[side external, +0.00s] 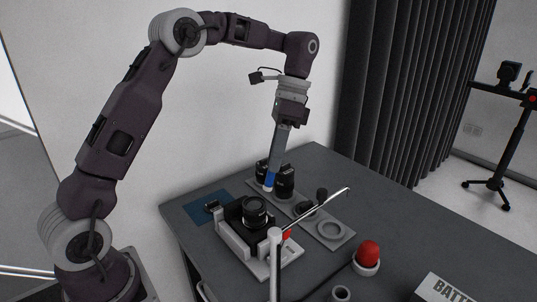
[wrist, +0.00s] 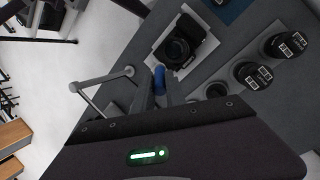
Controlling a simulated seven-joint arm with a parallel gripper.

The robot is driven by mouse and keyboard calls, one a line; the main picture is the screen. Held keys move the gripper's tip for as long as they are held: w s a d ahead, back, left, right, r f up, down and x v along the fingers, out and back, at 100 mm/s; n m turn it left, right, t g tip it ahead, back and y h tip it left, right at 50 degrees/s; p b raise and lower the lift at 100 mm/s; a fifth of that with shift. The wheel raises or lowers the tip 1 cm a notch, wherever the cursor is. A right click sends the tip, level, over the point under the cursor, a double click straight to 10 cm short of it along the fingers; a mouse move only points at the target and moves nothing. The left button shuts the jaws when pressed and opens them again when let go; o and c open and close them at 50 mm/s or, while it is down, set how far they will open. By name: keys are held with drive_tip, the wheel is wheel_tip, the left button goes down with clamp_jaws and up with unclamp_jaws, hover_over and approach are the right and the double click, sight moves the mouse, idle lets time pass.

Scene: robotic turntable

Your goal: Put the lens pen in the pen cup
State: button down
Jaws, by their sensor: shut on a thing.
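My gripper (side external: 272,174) points down over the back part of the table, beside the black lenses, with its jaws shut. A blue piece (side external: 269,183) shows at its tips and looks like part of the held lens pen. In the wrist view the same blue piece (wrist: 160,78) sticks out beyond my gripper (wrist: 155,92); the rest of it is hidden by the fingers. I cannot tell how far it hangs above the tray. A small grey round holder (side external: 341,293), which looks like the pen cup, stands at the front edge of the side view, well away from my gripper.
A black camera (side external: 254,210) sits on a light stand. Black lenses (side external: 285,180) stand on a grey tray (side external: 345,239). A thin lamp-like post (side external: 276,265) rises in front.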

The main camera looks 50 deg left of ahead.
drive_tip(key=n, duration=0.2)
drive_tip(key=w+n+h, duration=0.1)
drive_tip(key=n, duration=0.1)
drive_tip(key=shift+f+t, duration=0.2)
drive_tip(key=shift+t, duration=0.1)
drive_tip(key=s+d+r+m+t+y, duration=0.1)
drive_tip(key=s+d+r+m, duration=0.15)
drive_tip(key=d, duration=0.65)
drive_tip(key=s+d+r+m, duration=0.1)
drive_tip(key=s+d+r, duration=0.25)
drive_tip(key=d, duration=0.55)
drive_tip(key=w+d+f+m+t, duration=0.1)
drive_tip(key=f+m, duration=0.5)
drive_tip(key=m, duration=0.7)
drive_tip(key=w+d+f+m+t, duration=0.1)
drive_tip(key=d+f+m, duration=0.3)
drive_tip(key=m, duration=0.9)
drive_tip(key=shift+w+f+y, duration=0.3)
drive_tip(key=shift+w+f, duration=0.5)
drive_tip(key=shift+f, duration=0.15)
drive_tip(key=shift+m, duration=0.25)
drive_tip(key=shift+f, duration=2.85)
drive_tip(key=shift+f, duration=2.6)
